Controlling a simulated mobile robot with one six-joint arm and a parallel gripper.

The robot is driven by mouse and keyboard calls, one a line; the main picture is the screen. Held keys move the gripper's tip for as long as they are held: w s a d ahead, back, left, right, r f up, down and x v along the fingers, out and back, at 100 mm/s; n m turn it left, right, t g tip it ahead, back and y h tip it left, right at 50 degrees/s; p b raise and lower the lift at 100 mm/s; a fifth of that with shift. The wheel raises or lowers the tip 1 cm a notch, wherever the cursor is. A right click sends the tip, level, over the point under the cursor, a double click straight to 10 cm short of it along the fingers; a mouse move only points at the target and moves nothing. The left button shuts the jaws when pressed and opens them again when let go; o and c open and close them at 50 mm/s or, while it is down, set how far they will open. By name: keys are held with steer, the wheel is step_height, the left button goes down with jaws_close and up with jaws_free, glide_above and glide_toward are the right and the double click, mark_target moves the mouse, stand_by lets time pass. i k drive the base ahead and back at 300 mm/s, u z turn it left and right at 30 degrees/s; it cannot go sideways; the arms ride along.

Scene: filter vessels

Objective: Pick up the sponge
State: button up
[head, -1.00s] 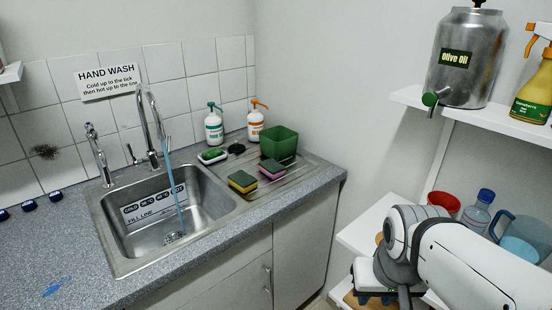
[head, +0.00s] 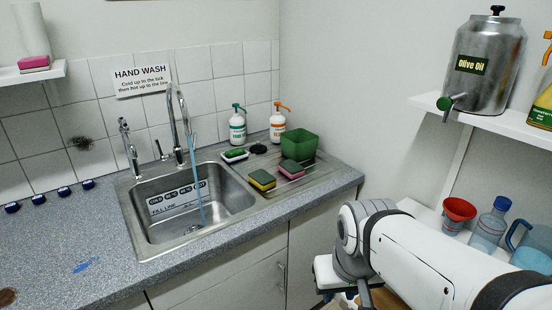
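A yellow sponge with a dark green layer (head: 262,180) lies on the ribbed steel drainer beside the sink basin. A pink sponge with a green layer (head: 291,168) lies just behind it to the right. Another pink sponge (head: 34,62) lies on a small white shelf at the upper left. My white arm reaches in from the lower right, with its wrist near the bottom edge, in front of the cupboard and well apart from these sponges. My gripper's fingers do not show.
The sink (head: 190,215) has a tall tap with water running. A green tub (head: 299,144) and two pump bottles stand behind the sponges. At right, shelves hold a steel olive oil drum (head: 484,68), a red funnel (head: 459,212) and a bottle (head: 490,225). The left worktop is largely clear.

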mark_target(291, 169)
steer(key=z, duration=0.05)
steer(key=i, duration=0.95)
steer(key=u, duration=0.05)
